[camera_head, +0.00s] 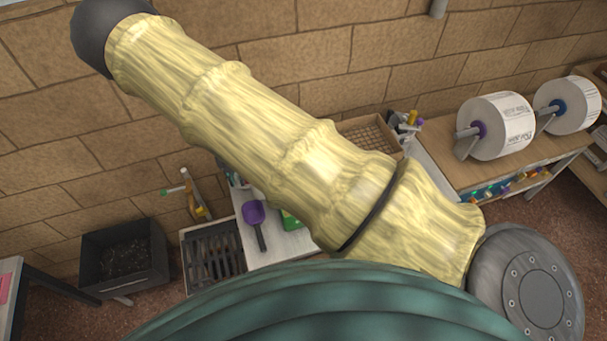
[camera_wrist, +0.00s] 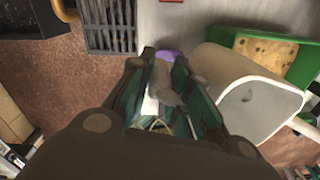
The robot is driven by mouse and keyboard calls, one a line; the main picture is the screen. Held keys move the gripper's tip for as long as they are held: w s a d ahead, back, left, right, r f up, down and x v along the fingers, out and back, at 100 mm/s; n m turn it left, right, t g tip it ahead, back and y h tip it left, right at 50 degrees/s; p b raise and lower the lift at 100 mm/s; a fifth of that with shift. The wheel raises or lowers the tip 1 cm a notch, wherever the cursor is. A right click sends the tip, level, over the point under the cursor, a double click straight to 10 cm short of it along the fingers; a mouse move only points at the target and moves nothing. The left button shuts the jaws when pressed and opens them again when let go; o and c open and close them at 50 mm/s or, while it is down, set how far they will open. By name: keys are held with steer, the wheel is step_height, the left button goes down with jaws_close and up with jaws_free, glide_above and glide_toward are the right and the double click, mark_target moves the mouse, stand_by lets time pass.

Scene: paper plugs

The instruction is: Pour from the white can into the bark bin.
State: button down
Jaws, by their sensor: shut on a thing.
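The white can (camera_wrist: 232,72) is large in the wrist view, just right of my fingers, with its pale rim and grey round end toward the camera. My gripper (camera_wrist: 166,82) has teal fingers closed at the can's left side; the fingers hide the exact contact. The can's contents are not clear. In the head view my arm hides both gripper and can. The bark bin (camera_head: 84,273) is a dark square bin with dark brown bits inside, on the floor at lower left by the wall. The can is apart from it.
A slatted dark tray (camera_head: 213,258) lies right of the bin. A purple scoop (camera_head: 254,213) is on the pale table beside the tray. A green tray with a tan block (camera_wrist: 268,48) is behind the can. Large white rolls (camera_head: 500,125) stand on a bench at right.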

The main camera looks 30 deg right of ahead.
steer(key=shift+r, duration=2)
